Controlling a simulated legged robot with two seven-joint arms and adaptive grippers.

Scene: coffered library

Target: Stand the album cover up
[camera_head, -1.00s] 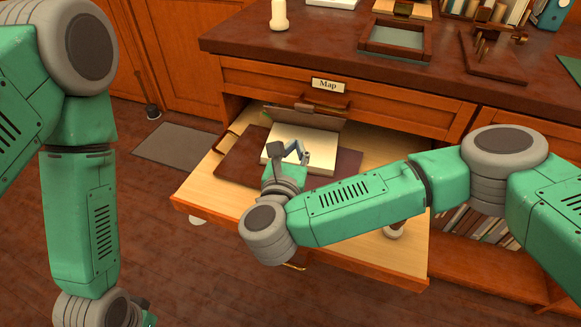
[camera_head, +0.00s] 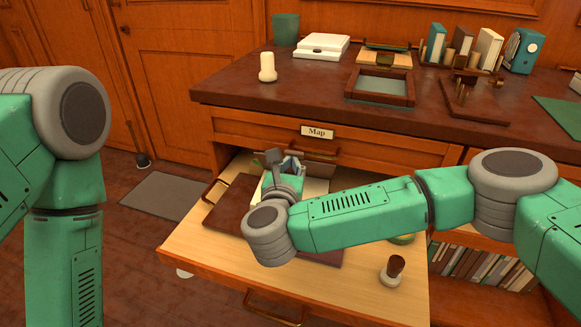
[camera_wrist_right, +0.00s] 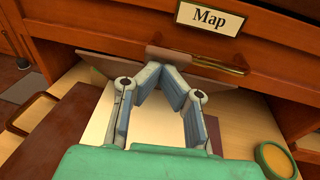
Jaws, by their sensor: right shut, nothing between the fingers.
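A dark brown album board (camera_head: 232,205) lies flat in the open drawer (camera_head: 190,250), with cream pages (camera_head: 316,187) on it, partly hidden by my right arm. Behind the pages a grey-brown panel, apparently the album cover (camera_head: 322,158), stands tilted near the cabinet front. In the right wrist view the cover (camera_wrist_right: 220,80) shows on both sides of the fingers, its middle hidden. My right gripper (camera_wrist_right: 164,76) is shut and empty, above the pages with its fingertips at the cover; I cannot tell whether they touch. My left gripper is out of view.
A cabinet front with a "Map" label (camera_head: 317,132) and a brass handle (camera_wrist_right: 205,62) rises behind the drawer. The countertop (camera_head: 300,95) above holds several objects.

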